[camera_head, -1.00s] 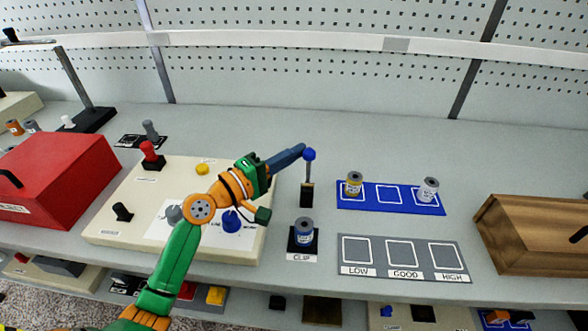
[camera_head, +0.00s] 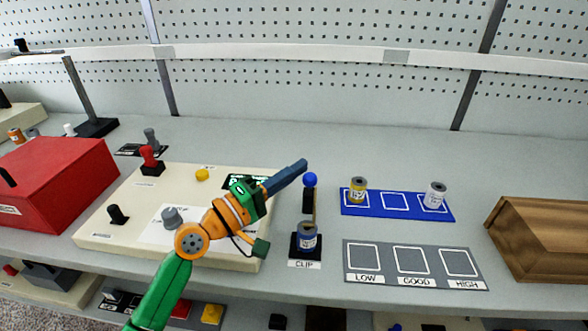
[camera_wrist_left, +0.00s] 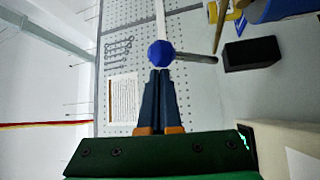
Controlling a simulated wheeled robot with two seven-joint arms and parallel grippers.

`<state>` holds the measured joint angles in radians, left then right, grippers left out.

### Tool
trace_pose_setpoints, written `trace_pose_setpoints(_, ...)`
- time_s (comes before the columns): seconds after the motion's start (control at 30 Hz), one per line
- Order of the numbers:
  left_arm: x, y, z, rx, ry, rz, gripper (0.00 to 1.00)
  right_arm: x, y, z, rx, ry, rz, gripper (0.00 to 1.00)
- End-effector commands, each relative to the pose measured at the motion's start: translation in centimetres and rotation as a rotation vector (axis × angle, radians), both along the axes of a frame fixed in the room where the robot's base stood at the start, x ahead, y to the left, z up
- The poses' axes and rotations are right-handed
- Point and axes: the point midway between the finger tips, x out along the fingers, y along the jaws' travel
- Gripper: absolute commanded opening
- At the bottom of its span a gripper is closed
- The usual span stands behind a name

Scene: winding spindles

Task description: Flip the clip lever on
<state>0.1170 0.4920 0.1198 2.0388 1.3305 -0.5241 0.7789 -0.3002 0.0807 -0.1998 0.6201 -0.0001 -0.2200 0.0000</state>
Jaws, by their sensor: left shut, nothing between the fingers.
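The clip lever is a thin rod with a blue ball knob (camera_head: 310,179) above a small black base block (camera_head: 308,203). A thin tan bar runs from it towards a blue-labelled spool (camera_head: 306,238) on the black stand marked CLIP. My left gripper (camera_head: 303,164) is shut and empty, its tips just above and left of the knob. In the left wrist view, the shut fingers (camera_wrist_left: 158,74) point at the blue knob (camera_wrist_left: 160,53), very close; I cannot tell whether they touch. The grey rod runs right from the knob towards the black block (camera_wrist_left: 250,54). My right gripper is not in view.
A cream control panel (camera_head: 110,235) and red box (camera_head: 60,170) stand left. A blue mat (camera_head: 375,207) with two spools lies right of the lever, a grey LOW/GOOD/HIGH mat (camera_head: 388,257) in front of it.

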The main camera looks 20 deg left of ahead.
Motion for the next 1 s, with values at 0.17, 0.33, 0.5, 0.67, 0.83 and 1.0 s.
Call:
trace_pose_setpoints(0.17, 0.0, 0.0, 0.0, 0.0, 0.0, 0.0, 0.0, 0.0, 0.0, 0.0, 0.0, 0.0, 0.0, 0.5)
trace_pose_setpoints(0.33, 0.0, 0.0, 0.0, 0.0, 0.0, 0.0, 0.0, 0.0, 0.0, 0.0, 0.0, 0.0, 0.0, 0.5)
trace_pose_setpoints(0.5, 0.0, 0.0, -0.1, 0.0, 0.0, 0.0, 0.0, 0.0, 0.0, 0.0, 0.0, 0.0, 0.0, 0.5)
trace_pose_setpoints(0.67, -1.4, 0.8, -0.8, 0.002, 0.002, 0.002, 0.0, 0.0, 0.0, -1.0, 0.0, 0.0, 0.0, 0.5)
trace_pose_setpoints(0.83, -4.2, 2.2, -1.5, 0.005, 0.003, 0.0, 0.0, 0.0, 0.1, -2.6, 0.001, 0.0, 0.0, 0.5)
trace_pose_setpoints(1.0, -5.8, 3.2, -1.5, 0.001, 0.002, 0.001, 0.0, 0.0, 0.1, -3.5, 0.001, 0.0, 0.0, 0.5)
